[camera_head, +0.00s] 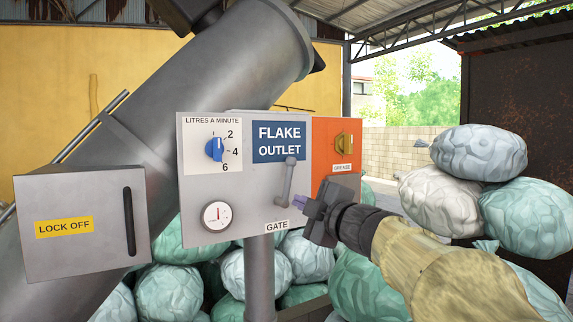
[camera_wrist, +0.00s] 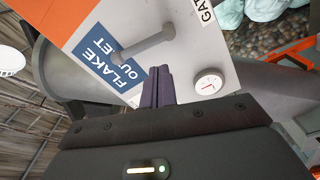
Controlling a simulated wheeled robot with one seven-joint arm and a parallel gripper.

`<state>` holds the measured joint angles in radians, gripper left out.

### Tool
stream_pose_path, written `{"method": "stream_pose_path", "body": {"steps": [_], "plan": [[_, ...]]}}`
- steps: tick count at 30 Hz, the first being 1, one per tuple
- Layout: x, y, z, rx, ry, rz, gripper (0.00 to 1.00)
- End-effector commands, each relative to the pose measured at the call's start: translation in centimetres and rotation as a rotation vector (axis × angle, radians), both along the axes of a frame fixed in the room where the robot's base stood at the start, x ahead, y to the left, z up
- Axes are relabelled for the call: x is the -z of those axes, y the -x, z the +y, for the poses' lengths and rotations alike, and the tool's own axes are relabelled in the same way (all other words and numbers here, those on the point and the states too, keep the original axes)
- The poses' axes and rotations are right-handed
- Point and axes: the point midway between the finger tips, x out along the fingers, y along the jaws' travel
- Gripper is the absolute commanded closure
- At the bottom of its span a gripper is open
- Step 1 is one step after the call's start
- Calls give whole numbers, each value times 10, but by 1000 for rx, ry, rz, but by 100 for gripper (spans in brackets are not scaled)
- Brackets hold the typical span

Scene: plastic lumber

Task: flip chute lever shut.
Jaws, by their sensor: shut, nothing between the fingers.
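The chute lever (camera_head: 287,180) is a grey bar on the panel above the GATE label (camera_head: 277,225). It stands upright, leaning slightly right, with its rounded knob at the top. In the wrist view the lever (camera_wrist: 145,46) lies just beyond my fingertips. My gripper (camera_head: 300,201) is shut and empty, just right of the lever's lower end in the head view. In the wrist view my gripper (camera_wrist: 157,72) shows its two dark fingers together, pointing at the panel. I cannot tell whether they touch the lever.
The grey panel (camera_head: 250,235) also carries a blue knob (camera_head: 214,149) and a round gauge (camera_head: 216,216). An orange GREASE plate (camera_head: 323,135) with a yellow knob adjoins on the right. A LOCK OFF box (camera_head: 80,260) stands left. Stuffed sacks (camera_head: 480,152) are piled right and below.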

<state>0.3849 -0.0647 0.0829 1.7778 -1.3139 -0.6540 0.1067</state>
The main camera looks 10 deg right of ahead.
Motion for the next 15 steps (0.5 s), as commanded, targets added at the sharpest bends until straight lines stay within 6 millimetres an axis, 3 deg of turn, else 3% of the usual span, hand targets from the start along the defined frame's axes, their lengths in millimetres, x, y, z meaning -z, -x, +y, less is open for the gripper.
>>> {"method": "stream_pose_path", "body": {"steps": [1, 4, 15], "plan": [[-26, 6, 3, -37, 67, -33, 100], [-46, 14, 10, -94, 162, -64, 100], [-49, 18, 13, -118, 204, -71, 100]]}}
